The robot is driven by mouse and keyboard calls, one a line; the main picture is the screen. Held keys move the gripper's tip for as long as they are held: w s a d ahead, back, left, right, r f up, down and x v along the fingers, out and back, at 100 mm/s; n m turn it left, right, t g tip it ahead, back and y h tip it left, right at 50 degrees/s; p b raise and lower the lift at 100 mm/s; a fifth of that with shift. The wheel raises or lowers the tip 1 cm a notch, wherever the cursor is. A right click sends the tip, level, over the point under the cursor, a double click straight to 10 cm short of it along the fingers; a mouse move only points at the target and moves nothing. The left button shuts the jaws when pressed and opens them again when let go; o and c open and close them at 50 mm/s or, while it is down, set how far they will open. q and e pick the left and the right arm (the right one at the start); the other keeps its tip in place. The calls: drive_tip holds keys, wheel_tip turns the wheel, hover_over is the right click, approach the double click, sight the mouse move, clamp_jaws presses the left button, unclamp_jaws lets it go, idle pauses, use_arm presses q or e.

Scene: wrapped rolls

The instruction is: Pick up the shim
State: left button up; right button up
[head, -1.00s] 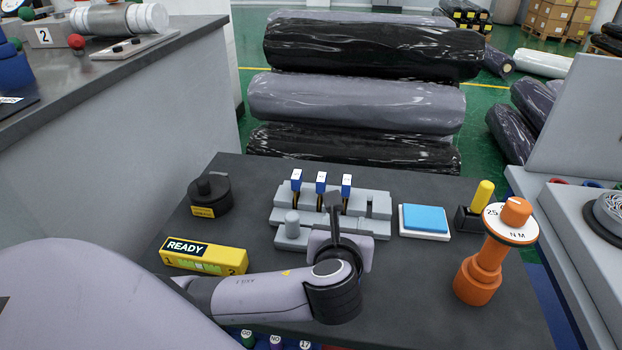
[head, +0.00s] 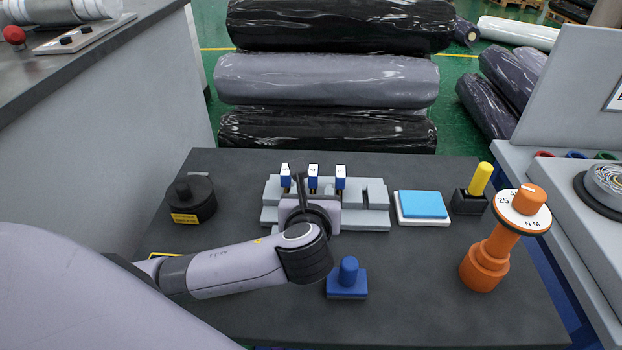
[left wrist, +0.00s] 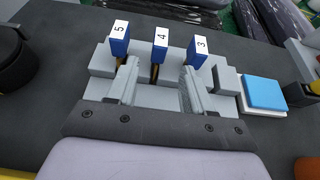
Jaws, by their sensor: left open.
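Three shims with blue, numbered heads stand upright in a grey stepped rack (head: 375,222). In the left wrist view they read 5 (left wrist: 119,40), 4 (left wrist: 160,42) and 3 (left wrist: 197,52). In the head view they are the left shim (head: 285,177), the middle shim (head: 313,178) and the right shim (head: 340,178). My left gripper (left wrist: 158,88) is open and empty over the front of the rack, its fingers on either side of the line to shim 4. Whether the fingers touch anything is unclear. My right gripper is not in view.
A black round weight (head: 190,198) stands left. A blue knobbed block (head: 347,282) is in front of the rack. A blue-topped pad (head: 423,206), a yellow-handled item (head: 480,180) and an orange dial tool (head: 487,262) stand right.

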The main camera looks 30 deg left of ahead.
sight(313, 182)
use_arm(q)
drive_tip(key=shift+x, duration=2.7)
clamp_jaws()
